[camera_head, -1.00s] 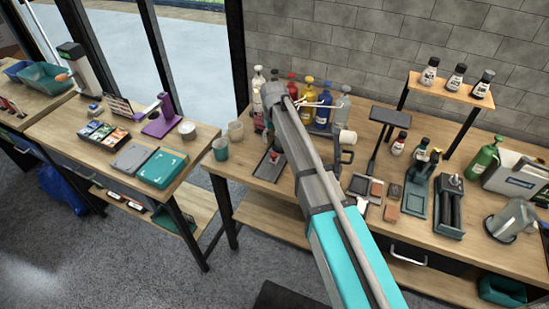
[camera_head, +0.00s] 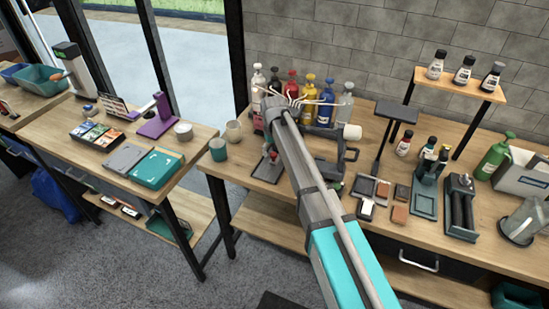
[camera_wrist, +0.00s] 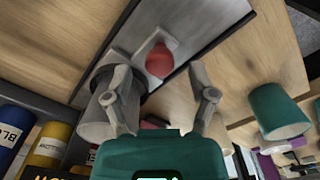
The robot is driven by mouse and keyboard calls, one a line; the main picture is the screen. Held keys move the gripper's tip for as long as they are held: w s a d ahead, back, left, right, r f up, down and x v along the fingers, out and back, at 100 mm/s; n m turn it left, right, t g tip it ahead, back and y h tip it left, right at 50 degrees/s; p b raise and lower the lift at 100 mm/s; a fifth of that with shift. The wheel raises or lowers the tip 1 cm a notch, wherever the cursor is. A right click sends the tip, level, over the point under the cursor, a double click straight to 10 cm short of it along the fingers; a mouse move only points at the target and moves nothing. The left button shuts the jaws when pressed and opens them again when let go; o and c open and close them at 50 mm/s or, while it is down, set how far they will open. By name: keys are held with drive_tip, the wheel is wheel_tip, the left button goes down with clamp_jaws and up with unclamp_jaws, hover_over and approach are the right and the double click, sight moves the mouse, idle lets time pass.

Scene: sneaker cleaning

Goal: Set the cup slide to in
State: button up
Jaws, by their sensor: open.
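A dark flat base (camera_head: 262,172) with a grey strip and a red knob (camera_head: 272,157) sits on the workbench, left of my arm, and I take it as the cup slide. In the wrist view the red round knob (camera_wrist: 160,60) stands on the grey strip, ahead of and between my fingers. A grey cup (camera_wrist: 97,118) is partly behind my left finger; I cannot tell whether it is fixed to the slide. My gripper (camera_wrist: 162,112) is open, with nothing between its fingertips. In the head view my arm hides the gripper and part of the slide.
A teal cup (camera_head: 218,149) stands left of the slide, also in the wrist view (camera_wrist: 280,111). A pale cup (camera_head: 233,131) is behind it. Several bottles (camera_head: 307,100) line the back, close to my arm. Brushes and blocks (camera_head: 399,214) lie to the right.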

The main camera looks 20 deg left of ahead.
drive_tip(key=shift+f+b, duration=0.4)
drive_tip(key=shift+f, duration=0.25)
drive_tip(key=shift+c, duration=0.2)
clamp_jaws()
